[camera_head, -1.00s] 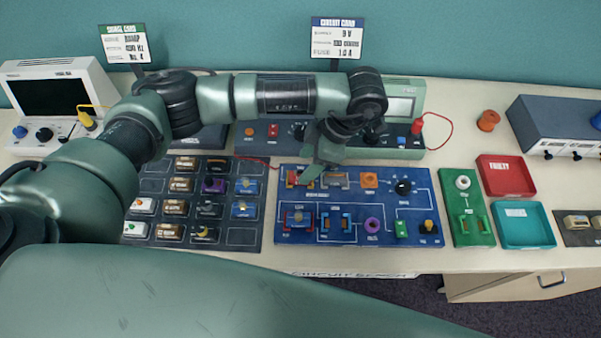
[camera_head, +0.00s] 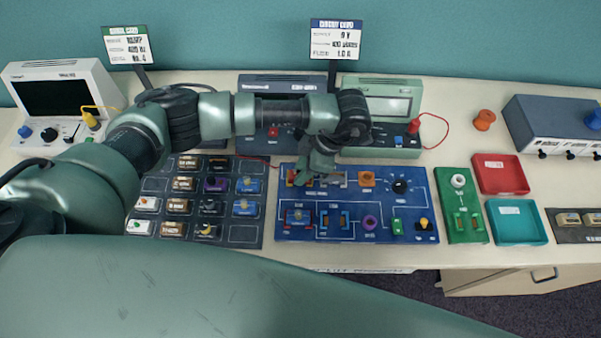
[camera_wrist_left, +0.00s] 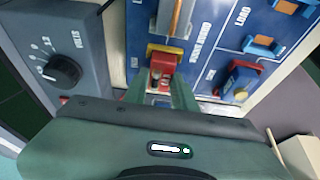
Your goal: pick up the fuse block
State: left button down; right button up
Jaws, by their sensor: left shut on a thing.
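The fuse block, as far as I can tell, is the small red block with a yellow edge (camera_wrist_left: 163,62) in the left wrist view. It sits at the blue circuit board (camera_head: 410,215), in the upper left slot. My left gripper (camera_wrist_left: 160,92) is shut on this red block, with one green finger on each side of it. In the head view my left gripper (camera_head: 308,176) reaches down over that slot and partly hides the block. I cannot tell whether the block is still seated. My right gripper is not in view.
A dark tray of several small blocks (camera_head: 243,234) lies left of the board. A green panel (camera_head: 450,195), a red tray (camera_head: 500,174) and a teal tray (camera_head: 517,222) lie to its right. Instruments (camera_head: 390,100) stand close behind. A dark dial (camera_head: 400,187) sits on the board.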

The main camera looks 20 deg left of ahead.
pick_arm(q)
notch_tip(320, 180, up, 8)
jog(key=b, duration=0.3)
jog(key=shift+w, duration=0.15)
notch_tip(320, 180, up, 15)
jog(key=shift+p, duration=0.45)
